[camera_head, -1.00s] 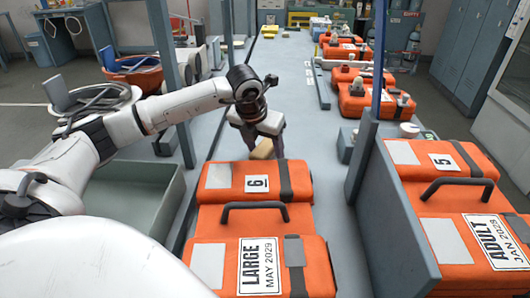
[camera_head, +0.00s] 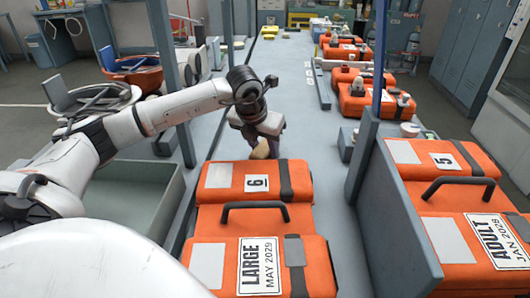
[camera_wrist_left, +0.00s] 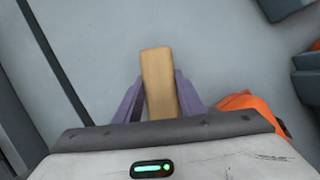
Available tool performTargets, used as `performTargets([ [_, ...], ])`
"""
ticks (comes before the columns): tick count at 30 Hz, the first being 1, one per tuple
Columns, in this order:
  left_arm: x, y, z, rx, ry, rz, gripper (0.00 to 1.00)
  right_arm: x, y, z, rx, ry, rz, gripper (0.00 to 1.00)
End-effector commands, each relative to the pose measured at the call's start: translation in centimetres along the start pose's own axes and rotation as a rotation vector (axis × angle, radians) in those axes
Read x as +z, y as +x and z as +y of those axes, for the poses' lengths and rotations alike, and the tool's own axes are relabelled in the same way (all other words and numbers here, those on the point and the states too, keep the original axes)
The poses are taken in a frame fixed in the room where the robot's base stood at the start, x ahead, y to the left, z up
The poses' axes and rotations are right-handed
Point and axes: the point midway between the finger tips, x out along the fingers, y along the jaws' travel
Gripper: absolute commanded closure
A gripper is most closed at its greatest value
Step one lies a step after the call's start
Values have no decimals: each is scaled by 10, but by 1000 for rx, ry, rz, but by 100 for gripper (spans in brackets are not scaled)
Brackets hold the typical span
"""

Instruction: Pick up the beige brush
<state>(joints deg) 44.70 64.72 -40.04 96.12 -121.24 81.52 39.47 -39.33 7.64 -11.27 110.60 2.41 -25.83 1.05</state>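The beige brush (camera_wrist_left: 158,72) shows as a plain block in the left wrist view, between the two purple fingers of my left gripper (camera_wrist_left: 160,88). Both fingertips lie against its sides, and its far end sticks out beyond them. In the head view the brush (camera_head: 260,150) is partly hidden, just behind the orange case marked 6. My left gripper (camera_head: 264,145) points down over it at the grey table. I cannot tell whether the brush is clear of the surface. My right gripper is not in view.
Orange cases (camera_head: 255,182) stand close in front of the gripper. More orange cases (camera_head: 440,165) lie right of a blue-grey divider (camera_head: 365,150). A grey bin (camera_head: 130,195) is at left. The table (camera_head: 285,85) beyond the gripper is mostly clear.

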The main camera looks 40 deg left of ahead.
Motion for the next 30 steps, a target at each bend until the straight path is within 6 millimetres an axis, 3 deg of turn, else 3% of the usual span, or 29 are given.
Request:
performTargets([
  [2, 0, 0, 0, 0, 0, 1, 93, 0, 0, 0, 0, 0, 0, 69],
  [11, 4, -10, 0, 0, -1, -1, 93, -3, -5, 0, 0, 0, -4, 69],
  [21, 32, -74, -1, -3, 0, -5, 93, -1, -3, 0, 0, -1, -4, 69],
  [30, 40, -97, 0, 0, 0, 0, 93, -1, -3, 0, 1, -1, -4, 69],
])
